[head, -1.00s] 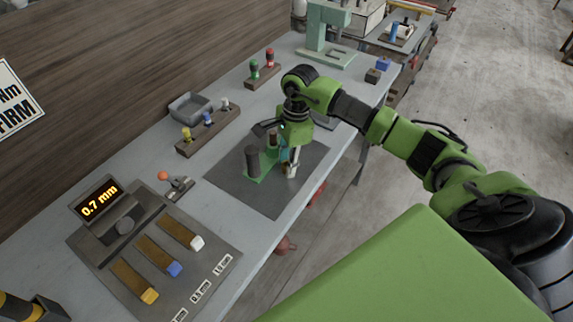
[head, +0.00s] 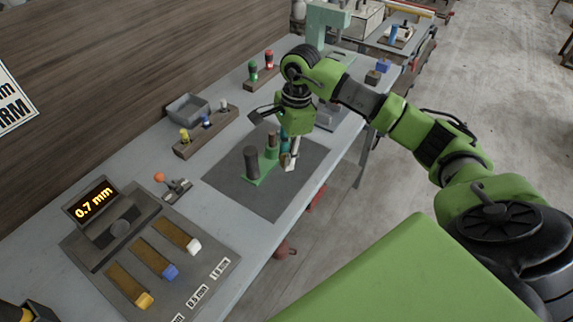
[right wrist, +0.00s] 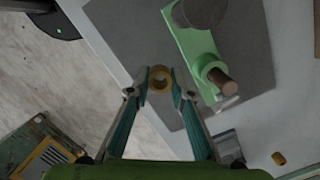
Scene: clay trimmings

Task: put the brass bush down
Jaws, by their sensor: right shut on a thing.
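The brass bush (right wrist: 160,77) is a small ring between the fingertips of my right gripper (right wrist: 160,84) in the right wrist view. My right gripper is shut on it, and it lies over the dark mat's edge in that view. Whether it touches the mat I cannot tell. In the head view my right gripper (head: 290,158) is just right of a green fixture (head: 264,168), and the bush is not clear there. The fixture also shows in the right wrist view (right wrist: 190,45), with a thick dark post and a thinner pin, right of the bush. My left gripper is not in view.
The fixture stands on a dark mat (head: 225,180) on the grey bench. A panel reading 0.7 mm (head: 97,203) with several sliders lies at the near left. A rack of small tools (head: 205,130) and a grey tray (head: 187,107) stand behind. The bench's right edge drops to the floor.

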